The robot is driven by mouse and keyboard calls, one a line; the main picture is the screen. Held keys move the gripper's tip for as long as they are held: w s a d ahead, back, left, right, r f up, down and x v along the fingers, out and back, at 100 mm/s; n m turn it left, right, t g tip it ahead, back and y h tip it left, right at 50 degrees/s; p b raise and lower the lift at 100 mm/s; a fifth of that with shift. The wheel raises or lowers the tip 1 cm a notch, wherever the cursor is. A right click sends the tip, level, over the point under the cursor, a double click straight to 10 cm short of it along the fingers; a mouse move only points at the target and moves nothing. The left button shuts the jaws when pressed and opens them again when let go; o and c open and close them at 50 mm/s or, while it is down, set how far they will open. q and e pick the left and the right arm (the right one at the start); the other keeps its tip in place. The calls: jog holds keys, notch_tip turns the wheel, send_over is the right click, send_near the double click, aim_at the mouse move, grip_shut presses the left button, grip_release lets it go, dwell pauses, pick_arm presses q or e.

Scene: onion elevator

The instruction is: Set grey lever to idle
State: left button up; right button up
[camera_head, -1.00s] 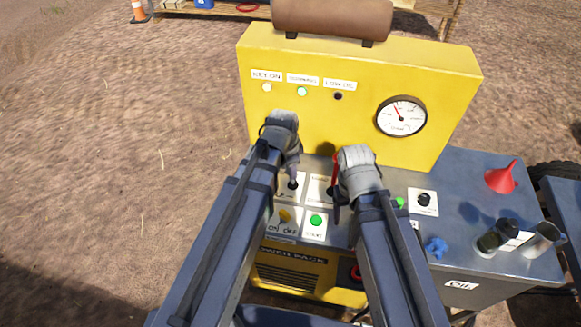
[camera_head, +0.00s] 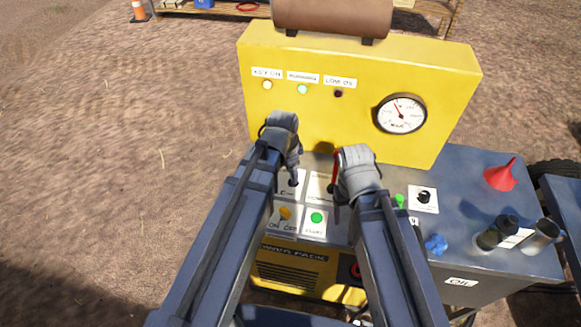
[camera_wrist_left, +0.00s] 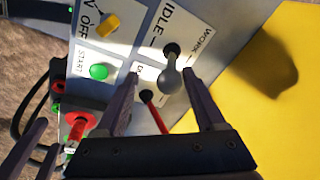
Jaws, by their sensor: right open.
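The grey lever (camera_wrist_left: 170,82) stands on a white plate (camera_wrist_left: 190,30) marked IDLE and WORK in the left wrist view. Its round end points toward the camera and its black base (camera_wrist_left: 172,48) shows beyond. My left gripper (camera_wrist_left: 165,103) is open, with a finger on each side of the lever and visible gaps. In the head view my left gripper (camera_head: 294,178) is over the same plate, and its arm hides most of the lever. My right gripper (camera_head: 336,185) is open beside the red lever (camera_head: 336,168), partly hidden by its own wrist.
The yellow panel (camera_head: 350,70) with lamps and a gauge (camera_head: 401,114) rises behind the levers. A yellow key switch (camera_head: 285,213) and green START button (camera_head: 316,217) lie in front.

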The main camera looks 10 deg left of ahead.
pick_arm(q)
jog(key=shift+w+r, duration=0.1)
jog(key=shift+w, duration=0.05)
jog(key=shift+r+p, duration=0.4)
jog(key=shift+p, duration=0.05)
notch_tip(320, 180, up, 7)
jog(key=s+p, duration=0.1)
jog(key=p, duration=0.5)
jog(key=shift+s+a+p, duration=0.2)
jog(key=shift+s+p, duration=0.1)
jog(key=shift+p, duration=0.1)
pick_arm(e)
notch_tip(320, 180, up, 8)
jog(key=shift+f, duration=0.15)
pick_arm(q)
jog(key=shift+f, duration=0.15)
